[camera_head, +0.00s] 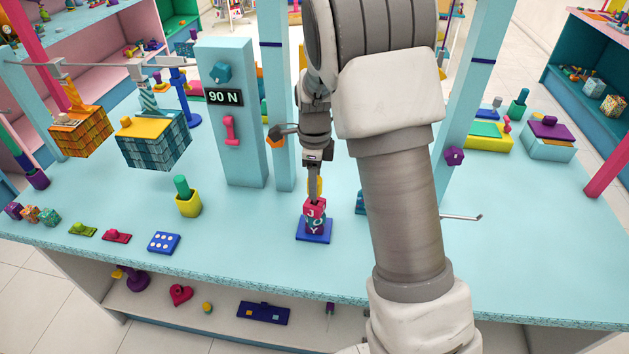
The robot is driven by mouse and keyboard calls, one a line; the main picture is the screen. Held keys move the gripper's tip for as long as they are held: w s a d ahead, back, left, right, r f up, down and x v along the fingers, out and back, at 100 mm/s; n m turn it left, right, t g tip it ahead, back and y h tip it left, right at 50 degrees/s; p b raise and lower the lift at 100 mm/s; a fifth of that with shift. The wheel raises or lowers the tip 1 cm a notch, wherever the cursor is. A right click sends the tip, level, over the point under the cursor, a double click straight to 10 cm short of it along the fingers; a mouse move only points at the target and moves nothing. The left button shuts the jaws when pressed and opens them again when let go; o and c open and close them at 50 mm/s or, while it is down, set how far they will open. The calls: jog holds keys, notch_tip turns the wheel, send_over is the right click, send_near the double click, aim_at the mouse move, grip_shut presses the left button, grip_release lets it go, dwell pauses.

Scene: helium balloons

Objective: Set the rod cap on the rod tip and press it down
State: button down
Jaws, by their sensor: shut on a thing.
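My gripper (315,198) points down at the middle of the table. It is shut at the top of a small pink block with white marks (315,209). The block is over a darker block on a blue square base (314,236), and the fingers hide part of it. I cannot tell whether the pink block is lifted clear or resting. A thin metal rod (460,217) sticks out to the right from behind my arm, with a small tip at its right end. I cannot make out the rod cap for certain.
A pillar with a "90 N" sign (223,97) stands left of my gripper. Two patterned boxes (153,140) hang at the left. A yellow pot (188,204) and a blue dotted tile (163,243) sit front left. A post with a purple knob (454,156) stands right. The front right tabletop is clear.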

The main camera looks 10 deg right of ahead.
jog(key=shift+f+b, duration=0.5)
jog(key=shift+f, duration=0.3)
jog(key=shift+c, duration=1.6)
grip_release()
jog(key=shift+r, duration=0.2)
notch_tip(320, 180, up, 8)
jog(key=p, duration=0.6)
jog(key=shift+f, duration=0.15)
